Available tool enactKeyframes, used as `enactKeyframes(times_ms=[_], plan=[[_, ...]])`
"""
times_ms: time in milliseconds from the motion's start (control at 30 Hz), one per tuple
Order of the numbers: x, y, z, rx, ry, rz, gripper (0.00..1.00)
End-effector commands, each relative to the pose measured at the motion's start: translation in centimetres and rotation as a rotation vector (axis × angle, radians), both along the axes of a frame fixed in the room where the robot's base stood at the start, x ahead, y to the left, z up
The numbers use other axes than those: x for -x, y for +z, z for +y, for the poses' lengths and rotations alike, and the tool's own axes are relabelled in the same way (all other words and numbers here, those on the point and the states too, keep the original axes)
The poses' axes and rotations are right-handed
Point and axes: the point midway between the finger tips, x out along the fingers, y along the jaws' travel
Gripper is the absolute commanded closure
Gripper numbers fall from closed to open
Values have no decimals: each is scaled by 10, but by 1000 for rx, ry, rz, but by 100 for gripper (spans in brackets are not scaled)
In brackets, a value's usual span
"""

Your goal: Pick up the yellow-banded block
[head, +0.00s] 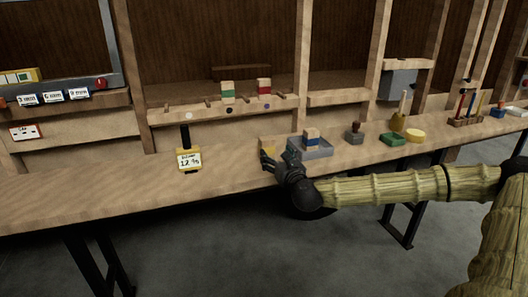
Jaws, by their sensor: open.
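A small block with yellow on it (267,145) stands on the workbench (110,190), left of the grey tray (322,154). It looks like the yellow-banded block, but its lower part is hidden behind my gripper and its band is hard to make out. My gripper (276,158) is open, its dark fingers right at the block's near side. I cannot tell whether a finger touches it or whether the block is between the fingers. A blue-banded block (311,137) stands in the tray, just right of my gripper.
Green-banded (228,91) and red-banded (263,88) blocks stand on the shelf behind. A dark-handled stamp (355,134), a green block (393,139) and a yellow round (415,135) lie right of the tray. The front left bench is clear.

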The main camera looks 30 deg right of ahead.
Motion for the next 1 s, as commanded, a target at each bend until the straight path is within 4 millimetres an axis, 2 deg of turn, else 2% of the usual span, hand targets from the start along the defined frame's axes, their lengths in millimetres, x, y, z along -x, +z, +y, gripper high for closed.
enactKeyframes(times_ms=[300,633,1000], plan=[[-37,0,-13,2,-5,0,29],[-58,1,-14,2,-1,-1,29],[-98,1,-22,2,-1,0,29]])
